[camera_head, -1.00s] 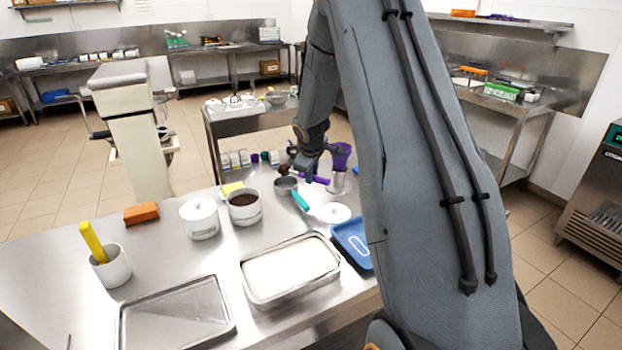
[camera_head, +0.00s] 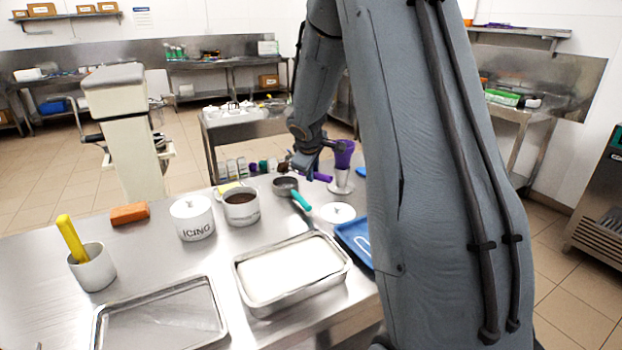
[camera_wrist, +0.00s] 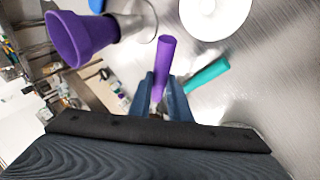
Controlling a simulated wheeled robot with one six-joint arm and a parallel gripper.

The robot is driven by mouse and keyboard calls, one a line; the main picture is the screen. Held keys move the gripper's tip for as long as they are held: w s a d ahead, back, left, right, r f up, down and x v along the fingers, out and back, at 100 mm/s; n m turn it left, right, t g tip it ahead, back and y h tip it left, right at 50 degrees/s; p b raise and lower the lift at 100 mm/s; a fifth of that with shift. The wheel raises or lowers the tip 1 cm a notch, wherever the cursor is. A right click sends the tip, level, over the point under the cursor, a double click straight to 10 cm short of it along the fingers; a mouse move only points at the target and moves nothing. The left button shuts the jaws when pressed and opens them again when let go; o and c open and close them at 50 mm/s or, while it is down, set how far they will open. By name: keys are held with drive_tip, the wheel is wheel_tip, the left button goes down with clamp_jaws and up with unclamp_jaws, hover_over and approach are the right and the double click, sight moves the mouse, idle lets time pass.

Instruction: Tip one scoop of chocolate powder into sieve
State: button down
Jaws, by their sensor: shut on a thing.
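My gripper (camera_head: 307,169) is shut on the purple handle (camera_wrist: 165,62) of a scoop. In the head view the scoop's dark brown end (camera_head: 285,168) is just above and behind the sieve. Whether that brown is loose powder, and how far the scoop tilts, is too small to tell. The sieve (camera_head: 286,185) is a round metal bowl with a teal handle (camera_head: 302,201), which also shows in the wrist view (camera_wrist: 208,75). Its inside is not clear. A white pot (camera_head: 241,213) of brown powder stands open left of the sieve. The scoop's bowl is hidden in the wrist view.
An icing pot (camera_head: 192,222) stands left of the powder pot. A metal tray of white powder (camera_head: 238,274) is in front. A white lid (camera_head: 338,212), a blue tray (camera_head: 353,236) and a purple-topped stand (camera_head: 343,155) are at the right.

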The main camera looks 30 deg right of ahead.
drive_tip(key=shift+s+a+f+t+h+b, duration=0.2)
drive_tip(key=shift+f+t+h+b, duration=0.4)
drive_tip(key=shift+b, duration=5.9)
drive_tip(key=h+b, duration=0.1)
drive_tip(key=b, duration=0.8)
drive_tip(key=t+h+b, duration=0.1)
drive_tip(key=h+b, duration=0.1)
drive_tip(key=b, duration=0.7)
drive_tip(key=shift+s+a+f+n+t+b, duration=0.2)
drive_tip(key=shift+a+n+t+b, duration=0.1)
drive_tip(key=shift+a+n+b, duration=0.1)
drive_tip(key=t+h+b, duration=0.1)
drive_tip(key=b, duration=0.7)
drive_tip(key=f+t+h+b, duration=0.1)
drive_tip(key=b, duration=0.7)
drive_tip(key=shift+a+n+h, duration=0.15)
drive_tip(key=shift+n+h, duration=0.15)
drive_tip(key=shift+s+f, duration=0.1)
drive_tip(key=shift+f+t+h+b, duration=0.1)
drive_tip(key=shift+t+h+b, duration=0.3)
drive_tip(key=shift+b, duration=0.5)
drive_tip(key=shift+a, duration=0.1)
drive_tip(key=shift+r+g+y+p, duration=0.3)
drive_tip(key=shift+r+p, duration=0.05)
drive_tip(key=p, duration=0.3)
drive_tip(key=shift+r, duration=0.2)
